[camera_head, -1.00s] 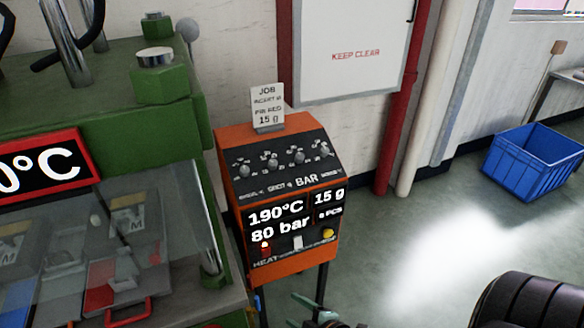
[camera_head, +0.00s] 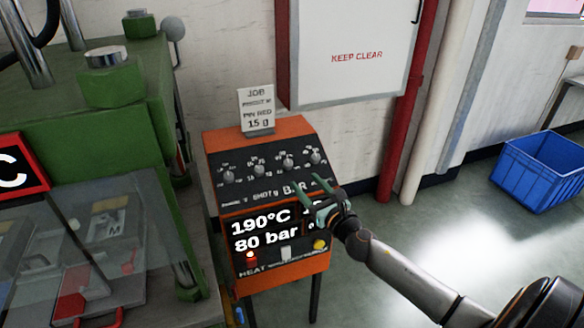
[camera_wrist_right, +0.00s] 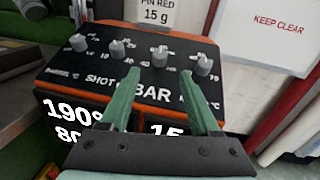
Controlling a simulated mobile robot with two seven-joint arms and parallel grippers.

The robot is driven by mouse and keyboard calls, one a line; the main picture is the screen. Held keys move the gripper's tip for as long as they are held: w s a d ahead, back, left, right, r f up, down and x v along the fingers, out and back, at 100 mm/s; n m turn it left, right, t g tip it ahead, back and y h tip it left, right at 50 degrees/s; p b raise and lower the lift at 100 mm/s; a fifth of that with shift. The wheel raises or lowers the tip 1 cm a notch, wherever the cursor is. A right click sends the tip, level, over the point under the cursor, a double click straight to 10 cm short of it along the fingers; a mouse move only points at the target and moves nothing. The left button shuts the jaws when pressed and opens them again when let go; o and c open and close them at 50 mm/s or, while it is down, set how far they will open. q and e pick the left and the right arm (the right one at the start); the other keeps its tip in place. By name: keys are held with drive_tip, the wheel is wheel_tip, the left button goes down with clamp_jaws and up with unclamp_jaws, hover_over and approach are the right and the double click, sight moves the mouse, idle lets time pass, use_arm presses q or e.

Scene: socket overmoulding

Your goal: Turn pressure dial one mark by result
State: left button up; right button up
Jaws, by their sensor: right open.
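The pressure dial (camera_head: 289,163) is the grey knob above the BAR label, third from the left on the black sloping panel of the orange control box (camera_head: 262,130). It also shows in the right wrist view (camera_wrist_right: 160,56), just beyond and between my fingertips. My right gripper (camera_head: 308,182) is open and empty, its green fingers pointing up the panel over the BAR label. The fingers look short of the knob. The display (camera_head: 265,230) reads 190°C and 80 bar; my gripper hides part of its right side. My left gripper is out of view.
Other grey knobs flank the dial, with the rightmost (camera_wrist_right: 204,64) close to my right finger. A job card (camera_head: 256,110) stands on the box. The green press (camera_head: 120,110) stands at left. A blue crate (camera_head: 540,175) sits on open floor at right.

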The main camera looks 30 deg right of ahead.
sight(291, 167)
drive_tip(key=w, duration=0.8)
drive_tip(key=shift+w+d, duration=0.15)
drive_tip(key=shift+d, duration=0.2)
drive_tip(key=shift+c, duration=0.4)
clamp_jaws()
